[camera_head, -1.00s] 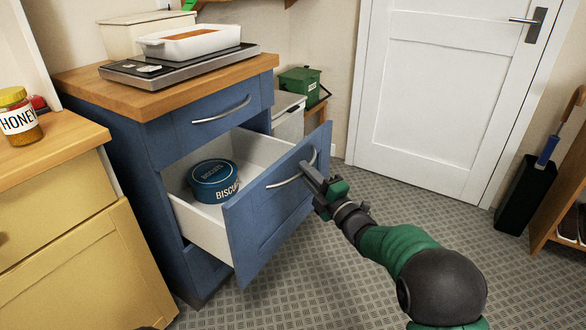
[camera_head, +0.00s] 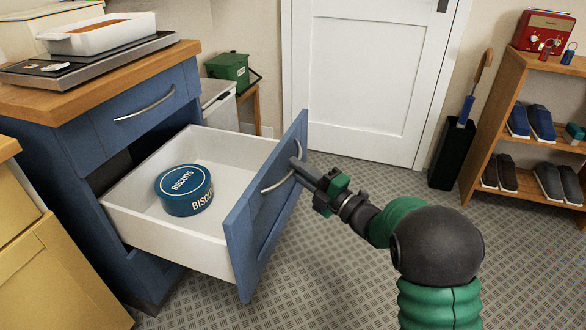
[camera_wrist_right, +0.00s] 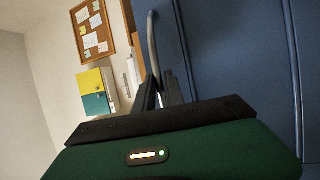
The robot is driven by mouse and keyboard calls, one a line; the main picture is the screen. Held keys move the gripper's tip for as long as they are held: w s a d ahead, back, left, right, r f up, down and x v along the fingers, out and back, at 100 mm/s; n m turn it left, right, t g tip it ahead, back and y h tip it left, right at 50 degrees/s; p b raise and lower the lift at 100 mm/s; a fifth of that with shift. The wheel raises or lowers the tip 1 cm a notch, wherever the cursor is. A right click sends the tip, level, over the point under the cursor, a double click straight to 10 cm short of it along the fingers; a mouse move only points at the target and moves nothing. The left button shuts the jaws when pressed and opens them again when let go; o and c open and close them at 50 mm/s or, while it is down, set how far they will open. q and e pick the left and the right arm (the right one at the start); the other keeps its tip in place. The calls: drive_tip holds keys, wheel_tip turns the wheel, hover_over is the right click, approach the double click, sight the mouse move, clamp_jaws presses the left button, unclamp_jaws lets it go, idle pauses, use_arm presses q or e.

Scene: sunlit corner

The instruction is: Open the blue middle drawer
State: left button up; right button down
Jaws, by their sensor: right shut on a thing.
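The blue middle drawer (camera_head: 262,215) stands pulled well out of the blue cabinet (camera_head: 85,160), its white inside showing. A round blue biscuit tin (camera_head: 184,190) sits in it. My right gripper (camera_head: 300,168) is shut on the drawer's curved metal handle (camera_head: 268,186) at its far end. In the right wrist view the handle (camera_wrist_right: 152,45) runs up from between the fingers, beside the blue drawer front (camera_wrist_right: 225,60). My left gripper is not in view.
The blue top drawer (camera_head: 140,110) is shut; a scale with a white dish (camera_head: 100,35) stands above it. A yellow cabinet (camera_head: 55,270) is at left. A shoe rack (camera_head: 510,120) and a black umbrella stand (camera_head: 450,155) are at right. The patterned floor (camera_head: 350,260) before the drawer is clear.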

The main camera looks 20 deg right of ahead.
drive_tip(key=shift+a+f, duration=0.1)
drive_tip(key=shift+f, duration=0.2)
drive_tip(key=c, duration=1.4)
unclamp_jaws()
drive_tip(key=shift+r, duration=0.15)
drive_tip(key=p+v, duration=0.5)
drive_tip(key=v, duration=1.2)
drive_tip(key=shift+w, duration=0.1)
